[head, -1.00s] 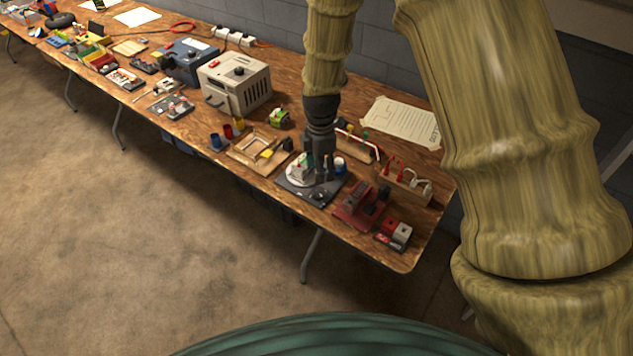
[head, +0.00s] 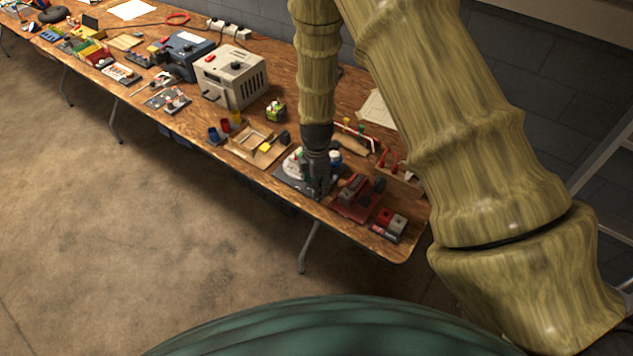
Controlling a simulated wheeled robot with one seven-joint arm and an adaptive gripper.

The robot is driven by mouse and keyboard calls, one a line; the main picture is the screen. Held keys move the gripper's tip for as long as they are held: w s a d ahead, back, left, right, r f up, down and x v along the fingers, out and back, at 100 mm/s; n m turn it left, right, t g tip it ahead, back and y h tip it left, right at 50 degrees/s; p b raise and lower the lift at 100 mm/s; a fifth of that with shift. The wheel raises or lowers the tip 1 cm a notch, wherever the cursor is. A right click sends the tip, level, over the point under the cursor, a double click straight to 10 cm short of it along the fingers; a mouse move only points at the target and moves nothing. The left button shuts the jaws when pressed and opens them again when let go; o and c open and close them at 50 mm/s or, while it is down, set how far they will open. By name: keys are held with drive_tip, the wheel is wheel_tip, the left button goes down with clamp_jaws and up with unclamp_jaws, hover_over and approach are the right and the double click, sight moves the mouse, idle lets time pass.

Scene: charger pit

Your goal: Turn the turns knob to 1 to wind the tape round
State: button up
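A dark square plate (head: 285,181) with a round white disc (head: 291,167) lies near the front edge of the wooden bench. My gripper (head: 319,191) points down over the plate's front right part. The turns knob cannot be made out now; a small dark knob showed on that part of the plate earlier, and my gripper covers the spot. I cannot tell whether the fingers touch it. The fingers are too small and dark to show whether they are open or shut. No tape can be made out clearly.
A wooden tray (head: 257,151) lies to the left. A cream box unit (head: 231,78) stands further back. The floor in front is clear.

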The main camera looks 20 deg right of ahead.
drive_tip(key=shift+f, duration=0.25)
drive_tip(key=c, duration=1.1)
drive_tip(key=shift+o, duration=0.2)
drive_tip(key=shift+m, duration=0.3)
